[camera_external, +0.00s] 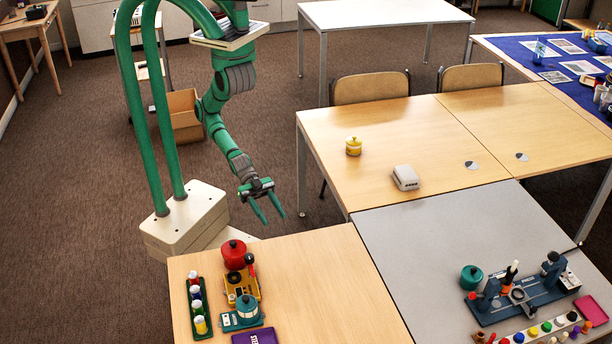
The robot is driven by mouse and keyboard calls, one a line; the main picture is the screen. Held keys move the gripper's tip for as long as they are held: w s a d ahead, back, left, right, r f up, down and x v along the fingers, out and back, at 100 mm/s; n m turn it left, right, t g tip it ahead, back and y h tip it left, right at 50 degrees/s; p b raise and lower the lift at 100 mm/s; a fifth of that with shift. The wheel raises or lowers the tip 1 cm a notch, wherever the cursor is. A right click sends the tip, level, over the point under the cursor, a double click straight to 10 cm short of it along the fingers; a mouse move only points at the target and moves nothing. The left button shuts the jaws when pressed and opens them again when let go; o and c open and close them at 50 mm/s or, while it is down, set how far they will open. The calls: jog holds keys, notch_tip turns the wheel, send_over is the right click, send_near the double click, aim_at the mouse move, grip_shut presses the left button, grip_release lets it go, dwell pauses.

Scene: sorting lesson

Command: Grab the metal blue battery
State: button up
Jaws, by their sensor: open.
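A dark green tray (207,334) lies at the left of the near wooden table and holds a row of several small upright cylinders with coloured parts. One blue cylinder (195,292) in this row looks like the blue battery; it is too small to tell if it is metal. My gripper (275,220) is open and empty, its two green fingers pointing down and to the right. It hangs beyond the far edge of the near table, above and to the right of the tray, clear of everything.
Beside the tray stand a red pot (234,254), a yellow device (242,287), a teal device (246,308) and a purple box (255,337). The near table's right part (345,290) is bare. A grey table (420,235) at right holds a blue apparatus (525,298).

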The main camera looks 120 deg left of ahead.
jog(key=s+d+m+g+h, duration=0.1)
jog(key=d, duration=0.5)
jog(key=s+d+r+m+g+h, duration=0.1)
jog(key=d, duration=0.5)
jog(key=s+d+r+m+g+h, duration=0.1)
jog(key=d+m+h, duration=0.1)
jog(key=d, duration=0.5)
jog(key=shift+s+d+g, duration=0.1)
jog(key=shift+s+g, duration=0.2)
jog(key=shift+s, duration=0.05)
jog(key=m+g, duration=0.1)
jog(key=g, duration=0.1)
send_near(194, 288)
jog(key=shift+w+y, duration=0.15)
jog(key=shift+y, duration=0.15)
jog(key=x, duration=0.4)
jog(key=shift+w+d+f, duration=0.2)
jog(key=shift+w+d, duration=0.05)
jog(key=shift+w, duration=0.05)
jog(key=shift+s+x, duration=0.1)
jog(key=shift+x, duration=1.25)
jog(key=shift+s+x, duration=0.15)
jog(key=shift+x, duration=1.2)
jog(key=shift+d, duration=0.15)
grip_shut()
